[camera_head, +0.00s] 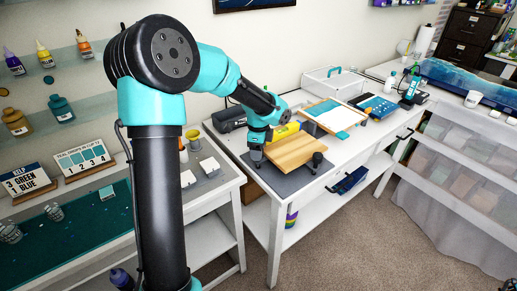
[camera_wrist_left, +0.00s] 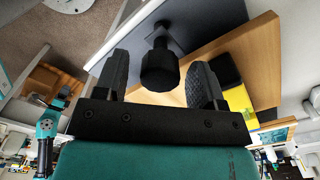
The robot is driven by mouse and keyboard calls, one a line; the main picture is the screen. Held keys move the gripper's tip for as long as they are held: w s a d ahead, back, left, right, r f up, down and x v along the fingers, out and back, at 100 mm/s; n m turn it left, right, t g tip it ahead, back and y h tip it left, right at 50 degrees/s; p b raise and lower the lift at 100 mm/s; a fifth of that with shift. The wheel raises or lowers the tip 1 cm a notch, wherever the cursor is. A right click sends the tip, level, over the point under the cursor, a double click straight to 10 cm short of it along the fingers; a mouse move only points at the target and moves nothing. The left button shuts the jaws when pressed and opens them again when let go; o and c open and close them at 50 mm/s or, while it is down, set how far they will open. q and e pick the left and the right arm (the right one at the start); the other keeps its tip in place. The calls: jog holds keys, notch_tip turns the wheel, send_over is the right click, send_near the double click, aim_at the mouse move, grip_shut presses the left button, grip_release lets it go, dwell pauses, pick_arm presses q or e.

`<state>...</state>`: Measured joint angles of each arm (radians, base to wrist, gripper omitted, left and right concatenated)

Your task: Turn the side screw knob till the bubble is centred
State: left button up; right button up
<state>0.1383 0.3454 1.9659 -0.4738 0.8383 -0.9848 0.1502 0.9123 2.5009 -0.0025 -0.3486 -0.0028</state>
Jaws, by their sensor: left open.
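A light wooden board (camera_head: 297,150) lies on a dark grey mat (camera_head: 285,186) on the white table. In the left wrist view, a black screw knob (camera_wrist_left: 160,70) stands beside the board (camera_wrist_left: 245,50). My left gripper (camera_head: 257,160) is at the left side of the board. In the left wrist view my left gripper (camera_wrist_left: 160,88) is open, one finger on each side of the knob, with gaps visible. A yellow level (camera_head: 285,131) is at the board's far edge. Its bubble cannot be made out. A small teal and black arm (camera_wrist_left: 45,130) shows at lower left; its gripper is too small to read.
Another black knob (camera_head: 317,159) stands at the board's right front corner. A framed panel (camera_head: 332,116) and a blue tray (camera_head: 374,106) lie farther right. A dark cylinder (camera_head: 229,119) sits behind on the left. The table's front edge is close to the mat.

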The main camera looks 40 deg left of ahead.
pick_arm(q)
jog(key=shift+c, duration=0.4)
jog(key=c, duration=0.8)
jog(key=shift+c, duration=0.2)
